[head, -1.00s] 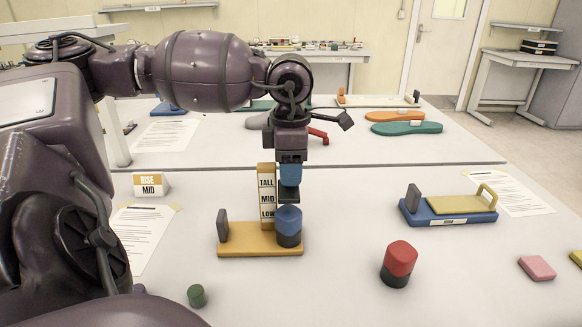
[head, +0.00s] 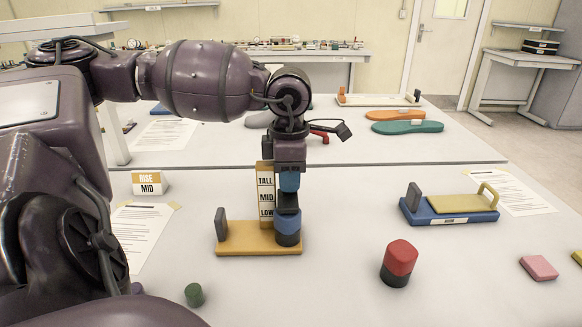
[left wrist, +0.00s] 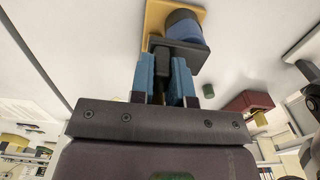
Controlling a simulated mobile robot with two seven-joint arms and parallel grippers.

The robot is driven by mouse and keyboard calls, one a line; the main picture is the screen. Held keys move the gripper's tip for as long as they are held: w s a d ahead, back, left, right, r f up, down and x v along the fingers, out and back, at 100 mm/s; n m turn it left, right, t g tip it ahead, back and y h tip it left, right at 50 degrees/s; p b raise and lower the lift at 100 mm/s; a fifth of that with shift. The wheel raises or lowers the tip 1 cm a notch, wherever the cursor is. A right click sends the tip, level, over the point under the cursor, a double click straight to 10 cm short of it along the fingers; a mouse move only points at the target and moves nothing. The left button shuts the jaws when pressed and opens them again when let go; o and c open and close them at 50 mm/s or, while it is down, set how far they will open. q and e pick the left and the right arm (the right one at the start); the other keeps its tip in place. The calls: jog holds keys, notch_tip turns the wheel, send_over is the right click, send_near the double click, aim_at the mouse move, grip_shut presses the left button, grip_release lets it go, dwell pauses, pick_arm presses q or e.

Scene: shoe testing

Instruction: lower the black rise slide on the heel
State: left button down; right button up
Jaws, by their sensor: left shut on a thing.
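The yellow heel gauge (head: 246,240) stands on the near table, with an upright scale (head: 266,182) marked TALL, MID and LOW from top to bottom. The black rise slide (head: 288,203) is beside the scale, near the MID and LOW marks. A blue-and-black round heel block (head: 288,230) stands directly below it; I cannot tell whether they touch. My left gripper (head: 289,184) points down and is shut on the slide. In the left wrist view the blue fingers (left wrist: 163,80) grip the slide's tab; the slide's plate (left wrist: 185,50) partly covers the heel block (left wrist: 190,27).
A RISE card (head: 149,185) reads MID. A blue gauge (head: 450,211) stands to the right. A red-and-black block (head: 399,262), a green cylinder (head: 195,294) and a pink block (head: 538,267) are in front. Bare table lies between them.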

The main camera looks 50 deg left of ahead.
pick_arm(q)
jog(key=shift+f, duration=0.2)
jog(key=c, duration=1.1)
grip_release()
jog(key=shift+c, duration=0.2)
jog(key=shift+o, duration=0.3)
pick_arm(e)
jog(key=shift+w+a+r, duration=0.15)
jog(key=shift+w+r, duration=0.2)
jog(key=shift+w, duration=0.2)
jog(key=shift+f, duration=0.1)
pick_arm(q)
jog(key=shift+r, duration=0.1)
pick_arm(e)
jog(key=shift+s, duration=0.15)
pick_arm(q)
jog(key=shift+r, duration=0.3)
notch_tip(320, 180, up, 10)
jog(key=shift+f+p, duration=0.2)
jog(key=shift+p, duration=0.25)
jog(key=shift+r, duration=0.2)
pick_arm(e)
jog(key=shift+r, duration=0.3)
